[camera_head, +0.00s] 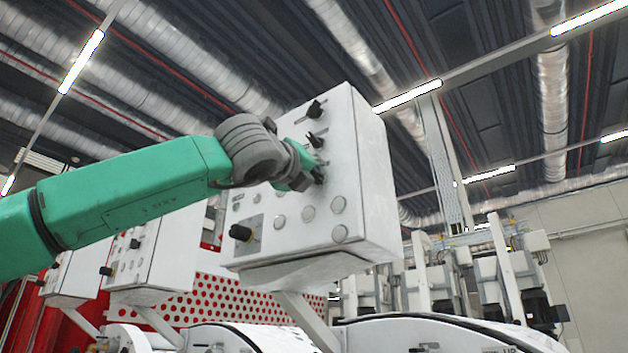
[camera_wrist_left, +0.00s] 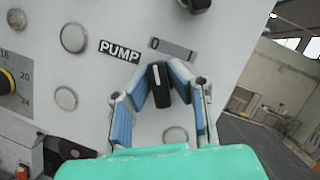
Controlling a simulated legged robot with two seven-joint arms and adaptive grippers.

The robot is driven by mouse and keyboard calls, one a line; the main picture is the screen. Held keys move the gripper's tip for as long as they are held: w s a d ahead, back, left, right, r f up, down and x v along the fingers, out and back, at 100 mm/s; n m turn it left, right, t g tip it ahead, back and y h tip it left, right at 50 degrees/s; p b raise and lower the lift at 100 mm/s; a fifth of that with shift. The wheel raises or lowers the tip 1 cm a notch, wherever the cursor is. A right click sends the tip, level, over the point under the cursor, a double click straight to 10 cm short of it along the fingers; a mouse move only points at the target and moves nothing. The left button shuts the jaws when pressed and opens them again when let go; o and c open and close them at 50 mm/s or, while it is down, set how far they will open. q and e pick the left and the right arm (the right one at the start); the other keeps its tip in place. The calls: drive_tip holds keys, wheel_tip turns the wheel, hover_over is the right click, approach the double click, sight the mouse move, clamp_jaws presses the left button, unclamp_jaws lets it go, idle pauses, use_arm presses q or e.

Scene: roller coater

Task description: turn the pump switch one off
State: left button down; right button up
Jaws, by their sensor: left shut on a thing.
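The white control box (camera_head: 358,190) stands in front of me in the head view, with several black switches on its face. In the left wrist view, a black switch knob (camera_wrist_left: 158,86) with a pale mark sits below the PUMP label (camera_wrist_left: 119,50) and a grey 0-to-1 plate (camera_wrist_left: 173,49). The knob's upper end points up, roughly toward the 0. My left gripper (camera_head: 306,174) is at the box face; in the wrist view its blue-padded fingers (camera_wrist_left: 157,88) are closed on both sides of this knob. The contact is partly hidden in the head view. My right gripper does not show.
Another black switch (camera_head: 315,109) sits above on the same face. A black dial (camera_head: 241,232) and several round buttons (camera_head: 308,213) lie lower. Similar white boxes (camera_head: 160,255) stand at left. Open space lies right of the box.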

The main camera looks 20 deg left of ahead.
use_arm(q)
drive_tip(key=shift+s+a+r, duration=0.1)
drive_tip(key=shift+a+r, duration=0.15)
drive_tip(key=shift+r, duration=0.05)
drive_tip(key=c, duration=1.5)
unclamp_jaws()
drive_tip(key=shift+c, duration=0.2)
drive_tip(key=shift+f, duration=0.15)
drive_tip(key=shift+f, duration=0.1)
drive_tip(key=v, duration=1.2)
